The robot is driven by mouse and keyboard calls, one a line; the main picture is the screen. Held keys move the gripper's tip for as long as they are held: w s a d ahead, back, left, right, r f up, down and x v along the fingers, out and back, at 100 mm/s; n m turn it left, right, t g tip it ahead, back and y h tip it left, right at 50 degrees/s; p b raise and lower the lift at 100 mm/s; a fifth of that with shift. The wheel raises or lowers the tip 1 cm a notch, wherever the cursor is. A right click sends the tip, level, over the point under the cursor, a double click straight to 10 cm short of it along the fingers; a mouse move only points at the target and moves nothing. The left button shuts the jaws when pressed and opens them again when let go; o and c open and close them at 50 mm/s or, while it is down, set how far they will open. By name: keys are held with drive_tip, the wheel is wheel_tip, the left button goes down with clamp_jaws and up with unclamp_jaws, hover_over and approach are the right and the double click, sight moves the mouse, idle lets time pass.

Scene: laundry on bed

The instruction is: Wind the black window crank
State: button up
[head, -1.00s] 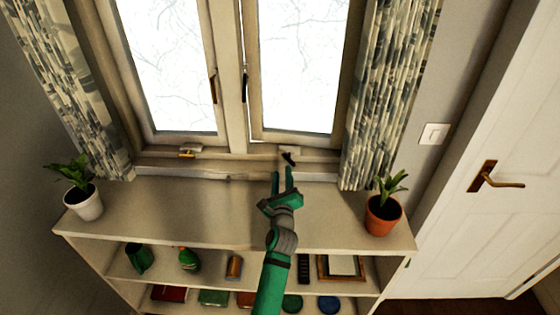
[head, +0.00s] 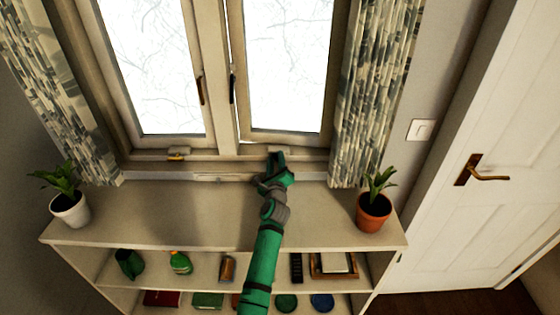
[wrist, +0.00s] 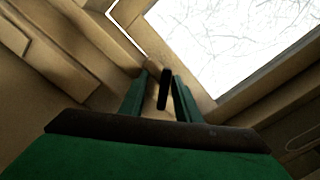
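The black window crank (wrist: 163,90) shows in the wrist view as a short dark bar between the two fingertips. My gripper (wrist: 162,84) is open, with one finger on each side of the bar and a small gap visible on each side. In the head view my gripper (head: 275,157) is at the sill below the right window sash (head: 288,70) and hides most of the crank. The right sash appears to stand slightly ajar at its bottom.
A brass-coloured crank (head: 178,156) sits below the left sash. A white-potted plant (head: 69,208) and an orange-potted plant (head: 373,212) stand on the shelf unit's top (head: 150,215), which is clear between them. Curtains hang on both sides. A door (head: 480,140) is at right.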

drive_tip(key=shift+w+d, duration=0.35)
drive_tip(key=shift+d, duration=0.05)
drive_tip(key=c, duration=0.6)
drive_tip(key=shift+w+d, duration=0.1)
drive_tip(key=shift+d, duration=0.1)
clamp_jaws()
drive_tip(key=shift+a, duration=0.1)
